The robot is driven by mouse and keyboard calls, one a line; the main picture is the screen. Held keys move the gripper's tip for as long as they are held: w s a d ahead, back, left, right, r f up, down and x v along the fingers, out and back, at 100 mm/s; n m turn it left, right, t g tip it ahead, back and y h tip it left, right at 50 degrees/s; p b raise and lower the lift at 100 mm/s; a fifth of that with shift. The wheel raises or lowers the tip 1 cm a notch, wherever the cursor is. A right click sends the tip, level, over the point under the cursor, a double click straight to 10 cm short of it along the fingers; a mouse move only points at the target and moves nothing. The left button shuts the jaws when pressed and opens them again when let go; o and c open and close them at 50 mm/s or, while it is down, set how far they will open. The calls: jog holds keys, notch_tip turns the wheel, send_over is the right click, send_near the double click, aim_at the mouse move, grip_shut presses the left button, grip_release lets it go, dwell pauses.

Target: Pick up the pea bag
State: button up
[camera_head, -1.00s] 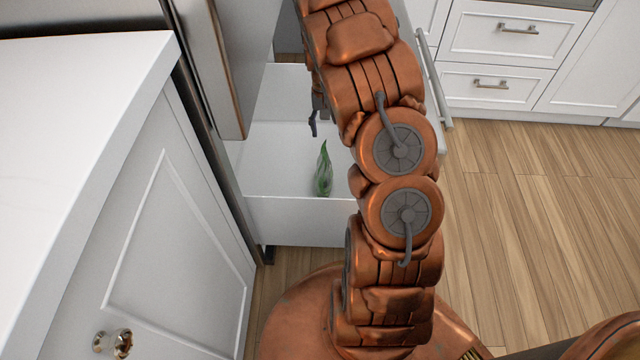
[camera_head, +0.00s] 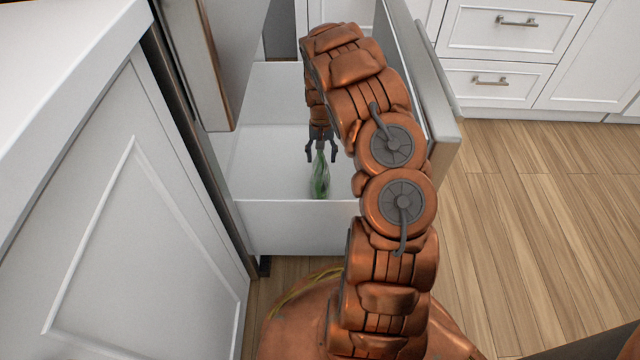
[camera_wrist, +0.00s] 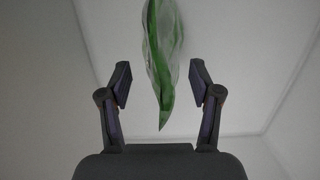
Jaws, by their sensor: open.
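There are gaps between the bag and both fingers. The bag's bottom is cut off in the wrist view.
The drawer floor (camera_head: 265,165) is bare left of the bag. A white cabinet (camera_head: 130,220) stands close on the left. Wood floor (camera_head: 530,230) is clear on the right.

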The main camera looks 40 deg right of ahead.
jog(key=f, duration=0.1)
jog(key=f+b, duration=0.1)
jog(key=f, duration=0.2)
jog(key=shift+s+a+b, duration=0.15)
jog(key=shift+a+b, duration=0.15)
jog(key=shift+a, duration=0.05)
grip_shut()
dwell(0.4)
